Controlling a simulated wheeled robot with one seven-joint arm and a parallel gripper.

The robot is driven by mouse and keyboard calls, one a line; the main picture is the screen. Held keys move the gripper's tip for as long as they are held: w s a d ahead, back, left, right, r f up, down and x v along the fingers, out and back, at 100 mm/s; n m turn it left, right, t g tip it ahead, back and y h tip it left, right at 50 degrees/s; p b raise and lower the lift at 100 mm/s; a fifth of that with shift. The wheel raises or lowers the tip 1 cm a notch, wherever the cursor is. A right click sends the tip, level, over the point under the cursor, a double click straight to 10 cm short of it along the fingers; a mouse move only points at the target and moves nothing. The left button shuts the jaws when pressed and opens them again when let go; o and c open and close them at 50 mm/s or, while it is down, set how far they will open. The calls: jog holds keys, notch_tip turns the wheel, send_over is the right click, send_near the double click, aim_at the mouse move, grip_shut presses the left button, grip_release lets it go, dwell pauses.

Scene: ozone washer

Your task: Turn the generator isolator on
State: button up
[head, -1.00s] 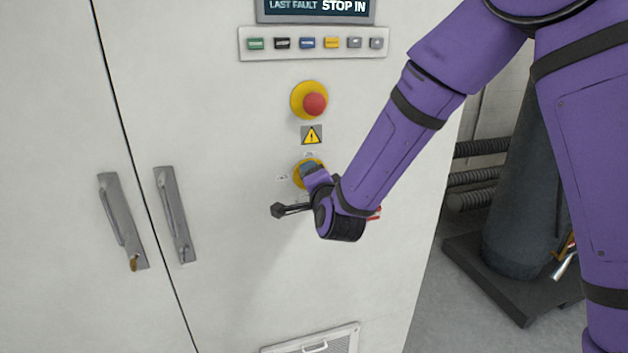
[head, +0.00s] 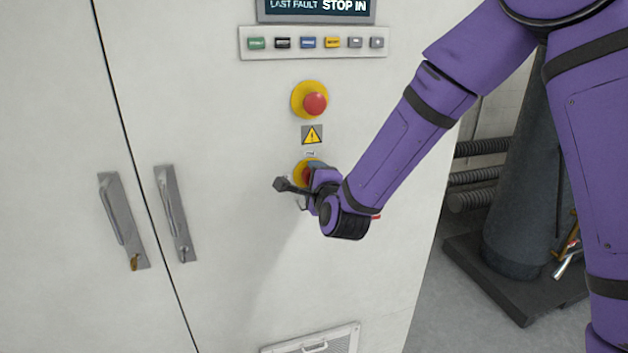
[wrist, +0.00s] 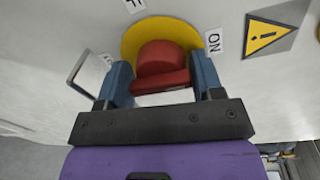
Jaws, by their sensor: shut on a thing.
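The generator isolator is a red rotary handle (wrist: 162,62) on a round yellow plate (wrist: 130,40), set in the cabinet's pale front. In the head view its yellow plate (head: 299,172) shows below the warning sign, partly covered by my gripper. My gripper (wrist: 163,80) has its blue fingers on either side of the red handle and is shut on it. It also shows in the head view (head: 311,174). An ON label (wrist: 213,42) sits beside the plate on the warning-sign side. Another label (wrist: 133,5) is cut off at the top edge. The handle's exact pointing direction is unclear.
A red emergency-stop button (head: 315,103) on a yellow base and a yellow warning sign (head: 312,135) are just above. A button row (head: 315,43) and display (head: 316,8) are higher. Door handles (head: 122,220) stand out at left. A dark cylinder (head: 515,190) stands at right.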

jog(key=shift+w+r, duration=0.1)
jog(key=shift+r, duration=0.15)
jog(key=o, duration=0.7)
jog(key=shift+f, duration=0.1)
jog(key=v, duration=1.1)
